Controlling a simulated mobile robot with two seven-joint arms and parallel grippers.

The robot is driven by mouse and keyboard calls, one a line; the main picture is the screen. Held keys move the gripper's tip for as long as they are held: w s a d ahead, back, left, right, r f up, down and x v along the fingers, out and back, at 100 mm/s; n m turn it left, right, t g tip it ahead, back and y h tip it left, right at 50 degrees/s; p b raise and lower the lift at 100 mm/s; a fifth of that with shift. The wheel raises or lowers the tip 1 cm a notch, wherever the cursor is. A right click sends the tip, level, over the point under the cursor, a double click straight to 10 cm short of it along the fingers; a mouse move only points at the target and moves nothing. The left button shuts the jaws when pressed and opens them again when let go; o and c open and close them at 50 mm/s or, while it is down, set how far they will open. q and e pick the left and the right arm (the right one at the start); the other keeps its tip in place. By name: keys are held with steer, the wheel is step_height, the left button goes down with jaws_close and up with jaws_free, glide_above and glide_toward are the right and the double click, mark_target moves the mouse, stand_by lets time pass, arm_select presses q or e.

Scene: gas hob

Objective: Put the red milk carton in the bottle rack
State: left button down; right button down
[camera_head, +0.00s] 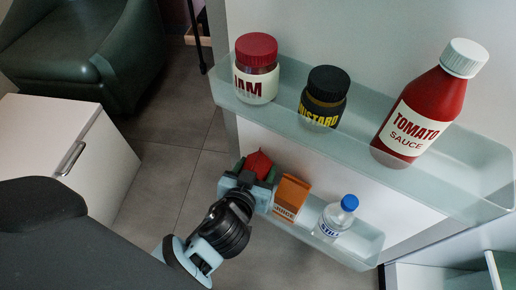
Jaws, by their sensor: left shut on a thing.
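The red milk carton (258,162) is mostly hidden behind my left gripper; only its red gabled top shows. My left gripper (254,173) is shut on it. Carton and gripper are at the left end of the lower door shelf, the bottle rack (361,246). The gripper covers that end, so I cannot tell whether the carton rests in the rack or is held above it. An orange juice carton (290,194) stands in the rack just right of my gripper. A clear bottle with a blue cap (336,219) stands farther right. My right gripper is out of view.
The upper door shelf (471,189) holds a jam jar (257,68), a mustard jar (323,97) and a tomato sauce bottle (424,106), above the rack. A white cabinet (62,145) and a dark green armchair (82,50) are at left. Grey floor lies between.

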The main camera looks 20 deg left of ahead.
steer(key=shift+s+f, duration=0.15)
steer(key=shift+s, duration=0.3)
arm_select(q)
steer(key=shift+f, duration=0.35)
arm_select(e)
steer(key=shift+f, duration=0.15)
arm_select(q)
steer(key=c, duration=0.7)
jaws_free()
steer(key=shift+f, duration=0.1)
steer(key=shift+c, duration=0.2)
steer(key=shift+o, duration=0.3)
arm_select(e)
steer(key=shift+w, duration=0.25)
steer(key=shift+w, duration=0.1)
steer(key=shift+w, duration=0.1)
